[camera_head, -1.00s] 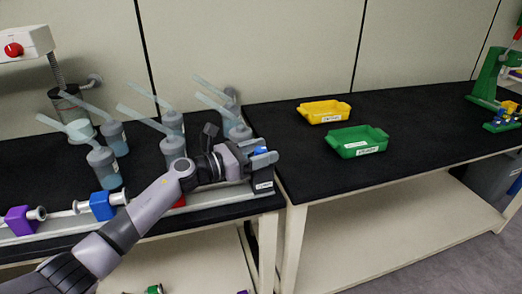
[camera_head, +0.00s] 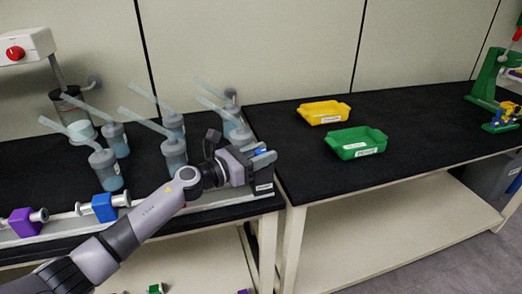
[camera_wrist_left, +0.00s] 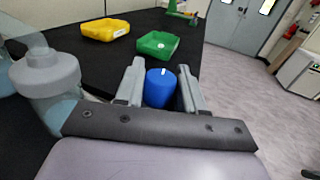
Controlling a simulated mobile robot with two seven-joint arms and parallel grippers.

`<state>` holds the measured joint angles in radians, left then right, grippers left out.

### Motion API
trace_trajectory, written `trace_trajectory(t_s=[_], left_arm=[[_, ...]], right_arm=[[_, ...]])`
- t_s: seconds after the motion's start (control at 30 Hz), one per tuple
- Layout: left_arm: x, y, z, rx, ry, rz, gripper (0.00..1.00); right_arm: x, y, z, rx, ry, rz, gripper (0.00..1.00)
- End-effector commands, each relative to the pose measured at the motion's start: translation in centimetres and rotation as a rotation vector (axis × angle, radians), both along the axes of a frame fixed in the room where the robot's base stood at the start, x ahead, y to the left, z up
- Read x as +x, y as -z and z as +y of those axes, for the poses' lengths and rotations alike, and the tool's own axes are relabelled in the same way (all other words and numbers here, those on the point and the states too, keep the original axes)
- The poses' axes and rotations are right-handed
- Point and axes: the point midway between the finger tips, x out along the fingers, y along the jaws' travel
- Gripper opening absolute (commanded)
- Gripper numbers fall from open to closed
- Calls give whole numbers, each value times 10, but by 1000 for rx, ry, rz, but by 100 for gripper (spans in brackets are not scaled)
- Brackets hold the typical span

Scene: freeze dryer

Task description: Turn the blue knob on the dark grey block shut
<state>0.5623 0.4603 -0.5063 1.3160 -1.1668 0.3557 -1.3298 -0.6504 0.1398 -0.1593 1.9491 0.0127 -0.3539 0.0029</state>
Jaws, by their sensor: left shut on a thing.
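The blue knob (camera_wrist_left: 159,88) stands between the two fingers of my left gripper (camera_wrist_left: 160,85) in the left wrist view. A white mark shows on the knob's top. In the head view a bit of the blue knob (camera_head: 261,152) shows between the fingers of my left gripper (camera_head: 262,157). The dark grey block (camera_head: 263,182) sits at the right end of the rail, at the corner of the left bench, with a white label on its front. My left gripper is shut on the knob. My right gripper is not in view.
Several bottles with slanted tubes (camera_head: 174,150) stand behind my left arm; one flask (camera_wrist_left: 45,80) is close beside the gripper. A blue block (camera_head: 104,207) and a purple block (camera_head: 25,222) sit further left on the rail. Yellow (camera_head: 324,112) and green (camera_head: 356,143) trays lie on the right bench.

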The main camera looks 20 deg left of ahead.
Motion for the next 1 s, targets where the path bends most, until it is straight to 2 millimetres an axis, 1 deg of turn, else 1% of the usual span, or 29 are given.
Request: trace_trajectory(t_s=[0.03,0.3,0.67,1.0], left_arm=[[-1,-2,-1,2,-22,2,8],[-1,-2,0,6,-185,0,8],[-1,0,-1,-1,-413,3,8],[-1,1,-3,-2,-700,6,8]], right_arm=[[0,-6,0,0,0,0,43],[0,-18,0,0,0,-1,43],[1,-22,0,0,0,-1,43],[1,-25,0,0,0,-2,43]])
